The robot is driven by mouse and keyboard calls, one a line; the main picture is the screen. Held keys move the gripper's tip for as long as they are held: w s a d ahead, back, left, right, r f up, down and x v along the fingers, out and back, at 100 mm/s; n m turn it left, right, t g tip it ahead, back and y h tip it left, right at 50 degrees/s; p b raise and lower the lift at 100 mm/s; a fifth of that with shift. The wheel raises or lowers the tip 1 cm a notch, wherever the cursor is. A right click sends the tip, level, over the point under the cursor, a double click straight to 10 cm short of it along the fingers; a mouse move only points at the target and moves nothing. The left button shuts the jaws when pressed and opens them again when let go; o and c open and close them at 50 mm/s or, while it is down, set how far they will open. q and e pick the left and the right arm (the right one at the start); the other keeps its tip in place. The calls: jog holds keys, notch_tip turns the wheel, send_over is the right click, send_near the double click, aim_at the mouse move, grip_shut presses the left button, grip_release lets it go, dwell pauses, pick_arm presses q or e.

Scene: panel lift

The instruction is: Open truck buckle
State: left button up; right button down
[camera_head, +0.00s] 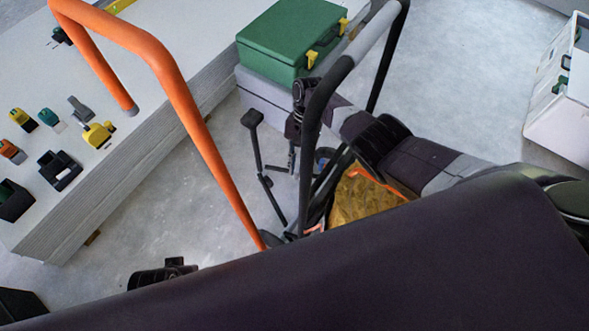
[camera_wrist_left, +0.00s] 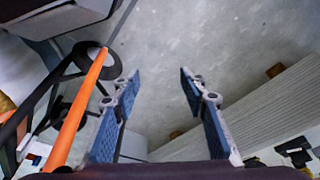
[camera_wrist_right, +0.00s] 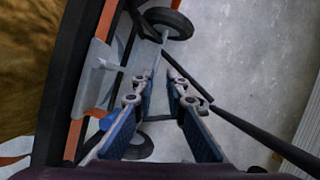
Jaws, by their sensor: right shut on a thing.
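The truck shows an orange tube handle (camera_head: 190,105) and a black frame (camera_head: 312,130) with a grey grip in the head view. A thin grey bar (camera_wrist_right: 156,62) of the truck runs between the fingertips of my right gripper (camera_wrist_right: 168,78), beside a wheel (camera_wrist_right: 165,24). The gripper is shut on this bar; I cannot tell whether it is the buckle. My right arm reaches in from the right in the head view, over the black frame. My left gripper (camera_wrist_left: 158,77) is open and empty, with the orange tube to its left in its wrist view.
A stack of grey panels (camera_head: 75,235) stands at left, with several small tools on top. A green case (camera_head: 290,40) sits on a grey box behind. A yellow-brown load (camera_head: 360,200) lies within the truck frame. A white container (camera_head: 560,110) is at right. Floor is clear beyond.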

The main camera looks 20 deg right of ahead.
pick_arm(q)
jog(key=shift+f, duration=0.65)
pick_arm(e)
jog(key=shift+w+d+r+m+t, duration=0.1)
jog(key=shift+w+d+m+t, duration=0.2)
jog(key=shift+m, duration=0.2)
pick_arm(q)
jog(key=shift+s+f, duration=0.1)
pick_arm(e)
jog(key=c, duration=1.9)
grip_release()
jog(key=shift+c, duration=0.2)
jog(key=v, duration=1.2)
